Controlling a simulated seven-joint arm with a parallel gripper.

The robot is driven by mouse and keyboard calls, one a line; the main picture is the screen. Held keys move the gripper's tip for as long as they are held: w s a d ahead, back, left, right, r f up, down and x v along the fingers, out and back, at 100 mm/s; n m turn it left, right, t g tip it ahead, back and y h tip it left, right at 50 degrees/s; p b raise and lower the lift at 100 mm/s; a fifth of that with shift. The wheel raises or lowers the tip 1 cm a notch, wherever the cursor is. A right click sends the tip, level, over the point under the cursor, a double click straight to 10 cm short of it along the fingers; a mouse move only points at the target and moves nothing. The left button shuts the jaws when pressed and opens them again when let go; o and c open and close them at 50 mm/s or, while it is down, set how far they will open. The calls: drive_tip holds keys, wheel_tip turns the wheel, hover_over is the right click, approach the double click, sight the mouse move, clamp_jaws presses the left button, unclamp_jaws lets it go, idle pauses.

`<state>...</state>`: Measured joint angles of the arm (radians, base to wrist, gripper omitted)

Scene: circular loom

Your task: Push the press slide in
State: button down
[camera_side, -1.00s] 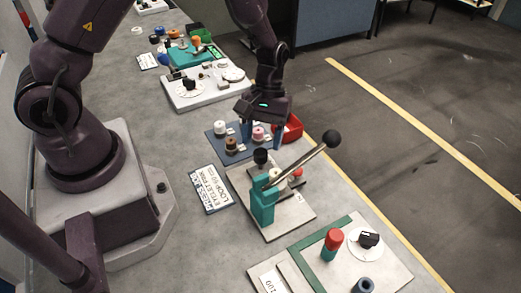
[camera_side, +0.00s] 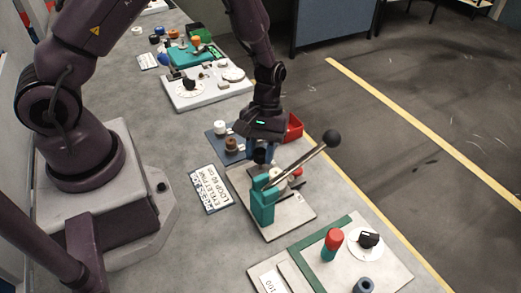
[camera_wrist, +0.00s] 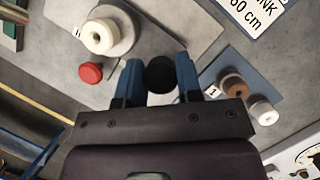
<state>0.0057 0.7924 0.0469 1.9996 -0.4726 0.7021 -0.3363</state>
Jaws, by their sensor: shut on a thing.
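The press stands on a grey base plate (camera_side: 296,215) with a teal post (camera_side: 263,203) and a slanted lever (camera_side: 308,160) ending in a black ball. A black knob (camera_wrist: 160,74), apparently the slide's handle, sits low at the plate's far end. My gripper (camera_side: 261,152) is down at that end, and its blue fingers stand on both sides of the knob in the wrist view (camera_wrist: 159,82). It is shut on the knob. A white ring-shaped part (camera_wrist: 98,37) and a red button (camera_wrist: 90,73) are on the press near the knob. The slide's body is mostly hidden.
A blue tray (camera_side: 215,136) with spools lies just beyond the press, close to my gripper. A red bin (camera_side: 294,127) stands behind it. A label card (camera_side: 210,190) lies left of the press. Another board with a red-topped peg (camera_side: 333,240) is in front.

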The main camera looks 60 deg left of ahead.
sight(271, 170)
drive_tip(key=shift+d, duration=2.4)
drive_tip(key=c, duration=0.8)
unclamp_jaws()
drive_tip(key=shift+w+a+r, duration=0.1)
drive_tip(key=shift+r, duration=0.15)
drive_tip(key=v, duration=1.2)
drive_tip(key=shift+r, duration=0.2)
